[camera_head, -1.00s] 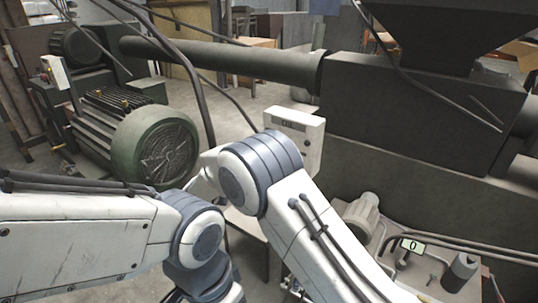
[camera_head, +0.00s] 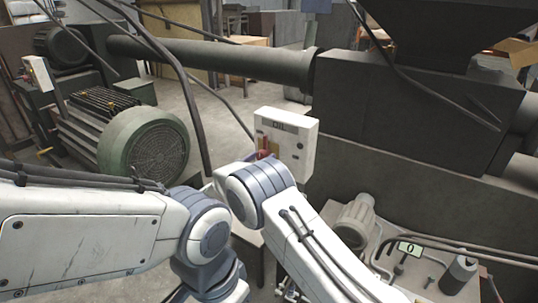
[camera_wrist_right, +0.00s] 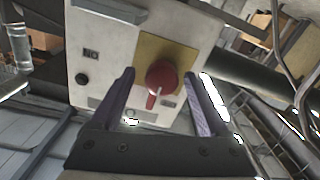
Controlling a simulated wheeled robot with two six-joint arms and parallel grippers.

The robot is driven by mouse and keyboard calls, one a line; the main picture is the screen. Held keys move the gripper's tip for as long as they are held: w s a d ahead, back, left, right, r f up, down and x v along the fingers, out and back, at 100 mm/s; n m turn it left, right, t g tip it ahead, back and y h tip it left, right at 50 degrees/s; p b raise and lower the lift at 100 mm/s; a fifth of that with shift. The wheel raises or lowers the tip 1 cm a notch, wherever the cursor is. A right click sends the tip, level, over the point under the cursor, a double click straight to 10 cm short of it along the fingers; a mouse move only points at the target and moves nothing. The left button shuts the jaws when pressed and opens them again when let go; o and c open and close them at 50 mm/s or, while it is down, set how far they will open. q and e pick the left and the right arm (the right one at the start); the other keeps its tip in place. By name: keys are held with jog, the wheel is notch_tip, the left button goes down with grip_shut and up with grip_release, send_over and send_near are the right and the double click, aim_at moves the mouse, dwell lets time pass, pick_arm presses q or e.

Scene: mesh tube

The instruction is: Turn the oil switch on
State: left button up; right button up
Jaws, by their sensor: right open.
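The oil switch box (camera_head: 298,141) is a white box with a dark display marked OIL, right of centre in the head view. Its red rotary knob (camera_wrist_right: 162,72) sits on a yellow plate (camera_wrist_right: 183,52) in the right wrist view; a bit of red (camera_head: 264,146) shows above my right arm in the head view. My right gripper (camera_wrist_right: 159,80) is open, one finger on each side of the knob, with gaps visible on both sides. Whether the fingertips reach the knob's depth is unclear. In the head view my right arm hides this gripper. My left gripper is out of view.
A green motor (camera_head: 145,142) stands at left. A thick dark pipe (camera_head: 215,60) runs across the back into a large dark machine (camera_head: 415,110). Black cables hang left of the switch box. A small pump (camera_head: 357,215) and hoses are at lower right.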

jog(key=shift+w+d, duration=0.25)
jog(key=shift+w, duration=0.2)
jog(key=shift+a, duration=0.1)
grip_shut()
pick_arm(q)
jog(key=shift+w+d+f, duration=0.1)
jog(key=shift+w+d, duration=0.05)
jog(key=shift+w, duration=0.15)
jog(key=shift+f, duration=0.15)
pick_arm(e)
jog(key=m+b, duration=0.2)
jog(key=shift+f+b, duration=0.15)
jog(key=shift+b, duration=0.15)
jog(key=m+b, duration=1.2)
jog(key=b, duration=0.1)
jog(key=shift+f+m, duration=0.1)
jog(key=shift+m, duration=0.3)
pick_arm(q)
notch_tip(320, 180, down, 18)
jog(key=b, duration=0.3)
pick_arm(e)
jog(key=shift+m, duration=1.5)
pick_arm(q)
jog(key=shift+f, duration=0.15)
pick_arm(e)
jog(key=shift+r, duration=0.2)
